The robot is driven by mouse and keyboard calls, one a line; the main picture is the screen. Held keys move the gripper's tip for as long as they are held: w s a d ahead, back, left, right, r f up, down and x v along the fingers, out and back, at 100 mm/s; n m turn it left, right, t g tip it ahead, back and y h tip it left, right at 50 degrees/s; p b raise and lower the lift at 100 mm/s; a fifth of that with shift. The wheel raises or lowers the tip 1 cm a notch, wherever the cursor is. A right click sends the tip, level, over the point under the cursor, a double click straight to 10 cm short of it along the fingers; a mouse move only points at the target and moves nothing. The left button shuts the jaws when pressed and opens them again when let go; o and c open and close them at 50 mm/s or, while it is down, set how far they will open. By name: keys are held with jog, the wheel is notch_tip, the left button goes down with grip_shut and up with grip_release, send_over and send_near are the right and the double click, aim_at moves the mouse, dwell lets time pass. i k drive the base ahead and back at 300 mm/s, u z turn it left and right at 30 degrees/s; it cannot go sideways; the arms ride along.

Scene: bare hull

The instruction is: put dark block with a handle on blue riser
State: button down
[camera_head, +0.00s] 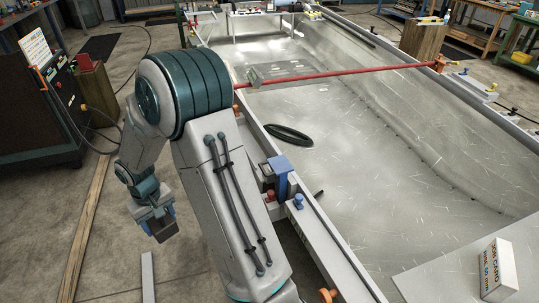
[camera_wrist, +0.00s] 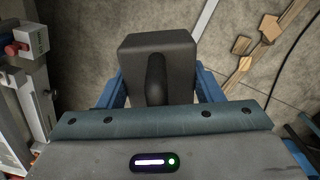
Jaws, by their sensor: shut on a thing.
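The dark block with a handle (camera_head: 163,231) is held in my gripper (camera_head: 158,222), left of my arm and over the concrete floor. In the wrist view the dark block (camera_wrist: 135,62) sits between the two blue fingers of my gripper (camera_wrist: 158,88), its rounded handle running toward the palm. The fingers are shut on it. The blue riser (camera_head: 279,165) stands on the hull's near rail, to the right of my arm and apart from the block. Its flat top looks bare; my arm hides part of the rail near it.
The hull (camera_head: 345,190) fills the right side, with a red bar (camera_head: 340,76) across it. A dark green oval (camera_head: 290,135) lies inside. A small blue knob (camera_head: 298,201) and a red item (camera_head: 270,196) are near the riser. A white box (camera_head: 497,270) stands at lower right.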

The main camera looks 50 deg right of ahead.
aim_at(281, 163)
jog(key=z, duration=0.35)
jog(key=i, duration=0.75)
jog(key=z, duration=0.9)
jog(key=i, duration=0.4)
jog(key=z, duration=0.35)
